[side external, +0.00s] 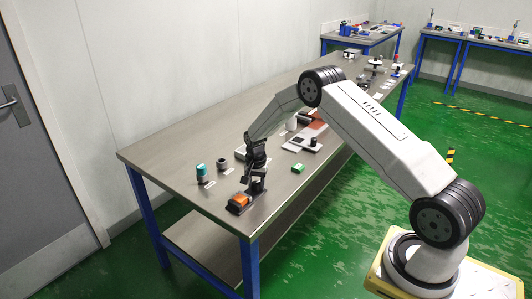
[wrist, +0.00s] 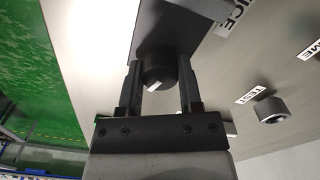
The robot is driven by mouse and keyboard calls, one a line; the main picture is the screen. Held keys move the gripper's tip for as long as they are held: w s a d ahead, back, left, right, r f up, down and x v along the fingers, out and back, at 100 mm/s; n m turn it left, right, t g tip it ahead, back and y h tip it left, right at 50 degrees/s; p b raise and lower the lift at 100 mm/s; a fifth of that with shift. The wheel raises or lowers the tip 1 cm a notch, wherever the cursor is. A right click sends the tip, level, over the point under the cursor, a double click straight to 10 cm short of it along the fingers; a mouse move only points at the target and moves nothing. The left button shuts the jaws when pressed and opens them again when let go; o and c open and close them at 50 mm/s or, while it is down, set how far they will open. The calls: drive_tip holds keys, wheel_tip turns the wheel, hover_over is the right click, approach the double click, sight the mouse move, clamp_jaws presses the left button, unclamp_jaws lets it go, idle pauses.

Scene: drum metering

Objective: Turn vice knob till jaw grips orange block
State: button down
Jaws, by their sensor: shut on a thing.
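The orange block (side external: 239,199) sits at the dark vice (side external: 233,208) near the front corner of the bench. In the wrist view, the vice body (wrist: 165,28) is a dark slab at the top, and the round black vice knob (wrist: 158,73) with a white mark projects from it. My gripper (side external: 257,178) points down beside the block. In the wrist view, my gripper (wrist: 159,75) has its two fingers on either side of the knob, shut on it. The orange block does not show in the wrist view. I cannot tell whether the jaw touches the block.
A teal-topped part (side external: 201,169) and a dark ring-shaped part (side external: 222,163) stand left of my gripper. A green block (side external: 298,168) lies to the right on the bench. In the wrist view, a round dark part (wrist: 269,110) stands near a "TEST" label (wrist: 252,95).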

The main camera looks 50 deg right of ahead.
sight(256, 183)
drive_tip(key=shift+m, duration=0.3)
drive_tip(key=c, duration=0.5)
unclamp_jaws()
drive_tip(key=shift+c, duration=0.2)
drive_tip(key=shift+r, duration=0.2)
drive_tip(key=shift+r, duration=3.7)
